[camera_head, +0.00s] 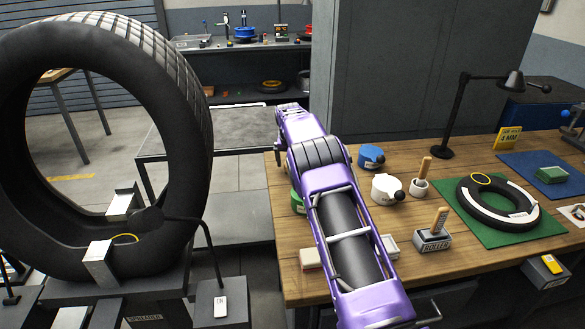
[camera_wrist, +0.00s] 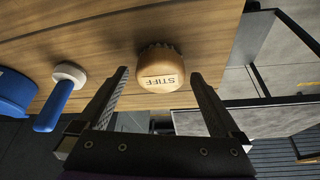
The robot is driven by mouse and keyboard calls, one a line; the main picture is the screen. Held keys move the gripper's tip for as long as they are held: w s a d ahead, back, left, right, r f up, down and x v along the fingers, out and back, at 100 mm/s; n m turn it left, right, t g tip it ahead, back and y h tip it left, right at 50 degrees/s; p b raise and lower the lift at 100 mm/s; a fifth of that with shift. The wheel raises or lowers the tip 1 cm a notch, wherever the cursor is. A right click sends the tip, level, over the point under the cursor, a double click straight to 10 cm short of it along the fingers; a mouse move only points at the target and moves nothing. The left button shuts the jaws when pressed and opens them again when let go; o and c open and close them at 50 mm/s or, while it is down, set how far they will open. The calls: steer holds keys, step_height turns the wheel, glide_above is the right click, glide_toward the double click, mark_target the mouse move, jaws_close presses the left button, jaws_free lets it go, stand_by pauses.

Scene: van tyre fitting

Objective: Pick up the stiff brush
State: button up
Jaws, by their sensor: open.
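The stiff brush (camera_wrist: 160,70) shows in the wrist view as a rounded wooden block marked STIFF, with dark bristles along its far edge. It rests on the wooden bench top (camera_wrist: 105,40), near the bench's edge. My gripper (camera_wrist: 160,74) is open, with one finger on each side of the brush in the picture. Gaps show between the fingers and the brush, and nothing is held. Whether the fingertips are level with the brush or short of it, I cannot tell. In the head view I cannot make out the brush; my purple arm covers that part of the bench.
The bench holds a blue pot (camera_head: 371,157), a white pot (camera_head: 386,188), a roller holder (camera_head: 432,240) and a small tyre on a green mat (camera_head: 476,232). A black lamp (camera_head: 443,152) stands behind. A large tyre (camera_head: 185,150) stands left. A blue-handled item (camera_wrist: 60,95) lies left in the wrist view.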

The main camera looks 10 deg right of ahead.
steer(key=shift+w+f, duration=0.2)
steer(key=shift+f, duration=0.25)
steer(key=c, duration=1.4)
steer(key=shift+o, duration=0.2)
steer(key=shift+r, duration=0.1)
step_height(320, 180, up, 10)
steer(key=shift+f+p, duration=0.1)
steer(key=shift+p, duration=0.25)
steer(key=o, duration=0.7)
steer(key=c, duration=0.5)
